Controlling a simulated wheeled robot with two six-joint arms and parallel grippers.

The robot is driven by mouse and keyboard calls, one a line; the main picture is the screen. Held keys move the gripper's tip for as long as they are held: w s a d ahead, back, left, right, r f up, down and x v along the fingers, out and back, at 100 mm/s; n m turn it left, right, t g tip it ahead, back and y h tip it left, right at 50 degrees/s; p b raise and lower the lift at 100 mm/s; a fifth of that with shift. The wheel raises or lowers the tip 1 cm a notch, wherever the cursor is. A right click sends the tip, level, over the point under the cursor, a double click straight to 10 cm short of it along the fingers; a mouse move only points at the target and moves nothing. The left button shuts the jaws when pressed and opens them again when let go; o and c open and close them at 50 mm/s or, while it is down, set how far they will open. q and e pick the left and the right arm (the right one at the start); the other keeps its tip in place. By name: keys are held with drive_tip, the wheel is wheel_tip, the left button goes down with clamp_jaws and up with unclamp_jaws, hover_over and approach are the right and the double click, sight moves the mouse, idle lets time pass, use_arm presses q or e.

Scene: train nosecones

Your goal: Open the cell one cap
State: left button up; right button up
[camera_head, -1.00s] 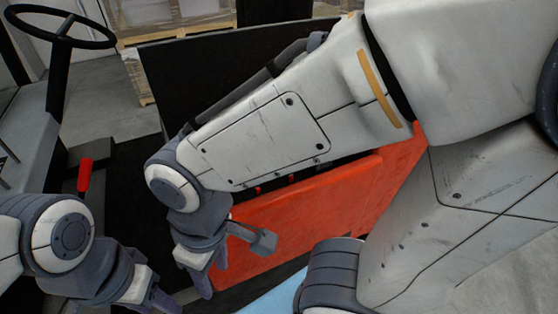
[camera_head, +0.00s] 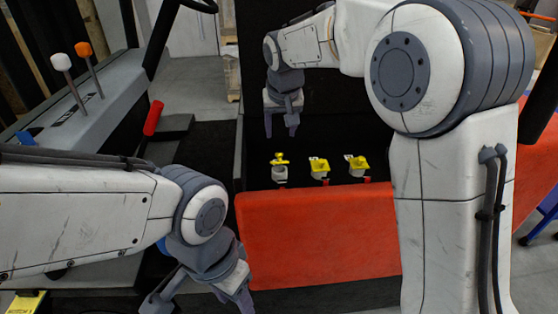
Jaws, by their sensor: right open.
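Three battery cell caps with yellow tops on white bodies stand in a row behind the red panel: a left one (camera_head: 280,170), a middle one (camera_head: 319,167) and a right one (camera_head: 356,166). No label shows which is cell one. The left cap's yellow top looks narrower and more raised than the other two. My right gripper (camera_head: 283,130) points down just above the left cap, open and empty, apart from it. My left gripper (camera_head: 205,300) is low at the bottom edge, away from the caps; its fingertips are cut off or hidden.
The red panel (camera_head: 315,235) stands in front of the caps. A dark upright panel rises behind them. A red-handled lever (camera_head: 153,118) and a console with a white knob (camera_head: 60,62) and an orange knob (camera_head: 83,48) are at left.

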sight(279, 154)
drive_tip(key=x, duration=1)
drive_tip(key=shift+w, duration=0.2)
clamp_jaws()
